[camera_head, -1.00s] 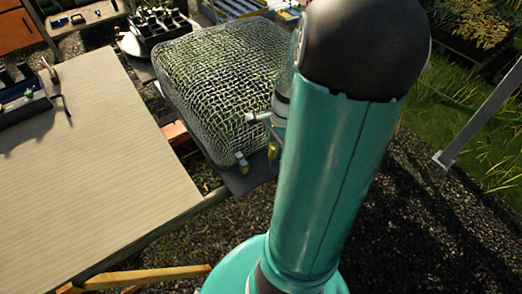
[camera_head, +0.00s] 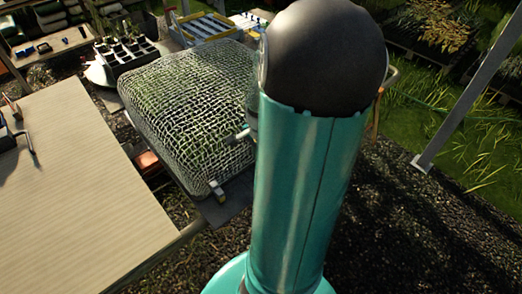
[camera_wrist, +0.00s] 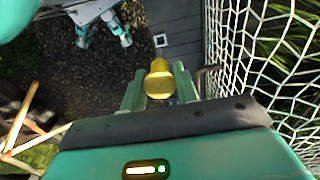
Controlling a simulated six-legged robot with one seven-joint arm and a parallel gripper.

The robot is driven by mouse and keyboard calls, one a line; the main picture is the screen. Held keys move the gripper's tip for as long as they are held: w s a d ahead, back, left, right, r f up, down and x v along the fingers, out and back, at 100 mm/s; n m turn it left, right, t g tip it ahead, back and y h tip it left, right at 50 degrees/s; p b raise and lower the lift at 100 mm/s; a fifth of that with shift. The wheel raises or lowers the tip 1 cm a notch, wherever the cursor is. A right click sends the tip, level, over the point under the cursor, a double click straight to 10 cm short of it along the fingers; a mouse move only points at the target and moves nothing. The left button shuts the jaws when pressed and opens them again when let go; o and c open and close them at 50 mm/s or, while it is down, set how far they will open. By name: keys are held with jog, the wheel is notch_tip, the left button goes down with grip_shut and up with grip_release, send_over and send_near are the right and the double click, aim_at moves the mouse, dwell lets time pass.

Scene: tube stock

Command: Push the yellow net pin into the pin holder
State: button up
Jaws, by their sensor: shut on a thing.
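The yellow net pin (camera_wrist: 158,84) is between the two fingers of my gripper (camera_wrist: 156,76) in the wrist view, with its rounded head toward the camera. My gripper is shut on it. The pin's lower end is hidden. In the head view my arm hides the gripper and the pin. A small pale fitting (camera_head: 217,190) sits at the near corner of the netted cover.
The netted cover (camera_head: 190,108) stands left of my arm, and its white net (camera_wrist: 262,75) is close on the right in the wrist view. A wooden table (camera_head: 75,195) is at the left. A grey post (camera_head: 470,95) rises at the right. Gravel lies between.

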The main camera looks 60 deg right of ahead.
jog(key=shift+f, duration=2.4)
notch_tip(320, 180, down, 7)
jog(key=shift+r, duration=0.2)
dwell(3.8)
jog(key=o, duration=1.9)
jog(key=shift+d, duration=0.1)
jog(key=shift+r, duration=0.2)
